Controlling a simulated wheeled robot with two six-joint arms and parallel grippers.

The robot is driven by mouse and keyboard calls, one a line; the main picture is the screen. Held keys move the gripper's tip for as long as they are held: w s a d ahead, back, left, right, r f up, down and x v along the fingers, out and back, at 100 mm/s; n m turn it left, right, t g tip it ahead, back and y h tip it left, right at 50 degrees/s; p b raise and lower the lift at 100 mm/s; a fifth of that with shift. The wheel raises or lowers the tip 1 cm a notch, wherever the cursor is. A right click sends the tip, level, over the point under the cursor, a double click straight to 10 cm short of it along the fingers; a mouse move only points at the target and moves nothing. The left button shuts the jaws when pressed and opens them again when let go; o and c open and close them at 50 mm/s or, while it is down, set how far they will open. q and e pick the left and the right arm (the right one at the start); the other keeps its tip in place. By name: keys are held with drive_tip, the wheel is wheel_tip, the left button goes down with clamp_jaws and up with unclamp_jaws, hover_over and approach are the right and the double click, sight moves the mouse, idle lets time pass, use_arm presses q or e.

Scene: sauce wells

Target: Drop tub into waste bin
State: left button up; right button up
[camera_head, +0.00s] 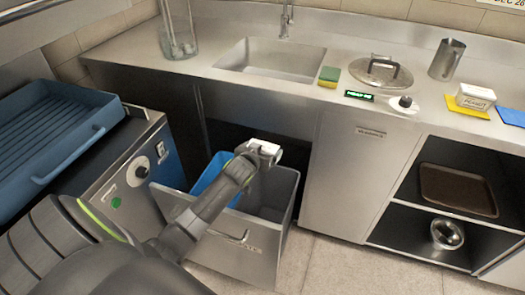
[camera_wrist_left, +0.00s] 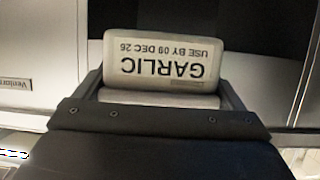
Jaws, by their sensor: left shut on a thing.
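A white tub (camera_wrist_left: 165,62) labelled GARLIC, use by 09 DEC 26, is between the fingers of my left gripper (camera_wrist_left: 165,105); the lettering appears upside down in the left wrist view. In the head view, my left gripper (camera_head: 259,154) is shut on the tub (camera_head: 265,146) and holds it above the pulled-out bin drawer (camera_head: 240,252). The drawer has a blue bin (camera_head: 208,173) at its left and a grey compartment (camera_head: 284,190) at its right. The gripper is over the back of the drawer, and my forearm hides part of it. My right gripper is not in view.
The steel counter with a sink (camera_head: 272,60) is behind the drawer. On it are a sponge (camera_head: 329,77), a lid (camera_head: 380,72), a steel cup (camera_head: 447,58) and a peanut tub (camera_head: 475,97). A blue tray (camera_head: 55,130) is at left. Floor in front is clear.

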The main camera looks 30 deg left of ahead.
use_arm(q)
wheel_tip(320, 180, down, 2)
drive_tip(key=shift+b, duration=0.7)
drive_tip(key=shift+f+b, duration=0.3)
drive_tip(key=shift+b, duration=0.1)
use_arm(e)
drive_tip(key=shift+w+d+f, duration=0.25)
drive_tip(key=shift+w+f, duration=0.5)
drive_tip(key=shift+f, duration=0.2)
use_arm(q)
drive_tip(key=o, duration=0.9)
drive_tip(key=shift+s, duration=0.1)
drive_tip(key=shift+s, duration=0.1)
drive_tip(key=p+v, duration=0.1)
drive_tip(key=v, duration=1)
drive_tip(key=shift+s+r, duration=0.2)
drive_tip(key=shift+s, duration=0.15)
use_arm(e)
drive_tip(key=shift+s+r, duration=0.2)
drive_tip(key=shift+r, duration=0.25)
